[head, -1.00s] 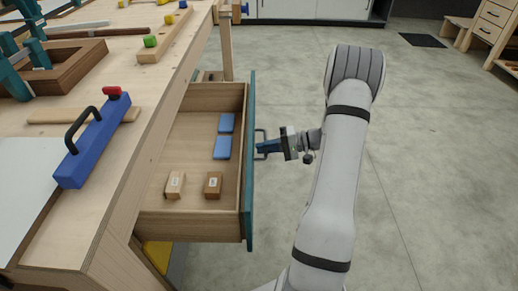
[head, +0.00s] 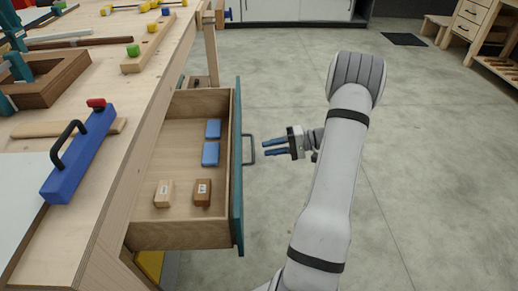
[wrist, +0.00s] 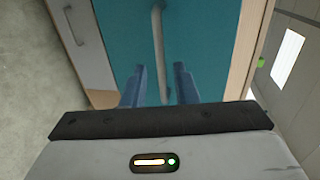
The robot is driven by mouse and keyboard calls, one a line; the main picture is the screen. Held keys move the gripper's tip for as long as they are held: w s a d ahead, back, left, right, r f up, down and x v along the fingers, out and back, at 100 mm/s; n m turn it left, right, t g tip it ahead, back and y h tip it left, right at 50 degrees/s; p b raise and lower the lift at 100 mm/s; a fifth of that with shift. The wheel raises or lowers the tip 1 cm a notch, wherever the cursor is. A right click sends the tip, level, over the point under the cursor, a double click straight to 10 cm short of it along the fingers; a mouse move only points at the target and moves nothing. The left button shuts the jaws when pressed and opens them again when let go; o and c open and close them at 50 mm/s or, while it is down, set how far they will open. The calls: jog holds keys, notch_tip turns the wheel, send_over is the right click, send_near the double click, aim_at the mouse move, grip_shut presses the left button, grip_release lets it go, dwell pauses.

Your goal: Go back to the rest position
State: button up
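My gripper (head: 264,149) is open and empty, with its two blue fingers apart. It is just right of the drawer handle (head: 248,149), with a small gap between them. In the wrist view my gripper (wrist: 159,84) points at the teal drawer front (wrist: 195,40), and the grey handle (wrist: 158,50) shows between and beyond the fingers. The wooden drawer (head: 183,236) stands pulled out from the workbench.
Inside the drawer are two blue blocks (head: 210,153) and two labelled wooden blocks (head: 203,193). The workbench (head: 118,150) on the left carries a blue tool with a black handle (head: 80,158) and several clamps. Concrete floor to the right is clear.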

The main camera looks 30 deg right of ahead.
jog(key=shift+s+d+r, duration=0.15)
jog(key=shift+s+d, duration=0.15)
jog(key=shift+d, duration=0.35)
jog(key=s+a+r+n+g+h+p, duration=0.1)
jog(key=s+a+r+g+h+p, duration=0.3)
jog(key=a+r, duration=0.5)
jog(key=s+a+r+n+g+h+p, duration=0.25)
jog(key=a+r+p, duration=0.45)
jog(key=r, duration=0.4)
jog(key=s+a+r+t+h+p, duration=0.1)
jog(key=s+a+r+h+p, duration=0.2)
jog(key=r, duration=0.5)
jog(key=s+a+r+n+t+h+p, duration=0.1)
jog(key=s+r+h+p, duration=0.3)
jog(key=s+r+p, duration=0.4)
jog(key=shift+s+a+r+h, duration=0.35)
jog(key=shift+s+a, duration=0.55)
jog(key=shift+s, duration=0.3)
jog(key=shift+n+t, duration=0.25)
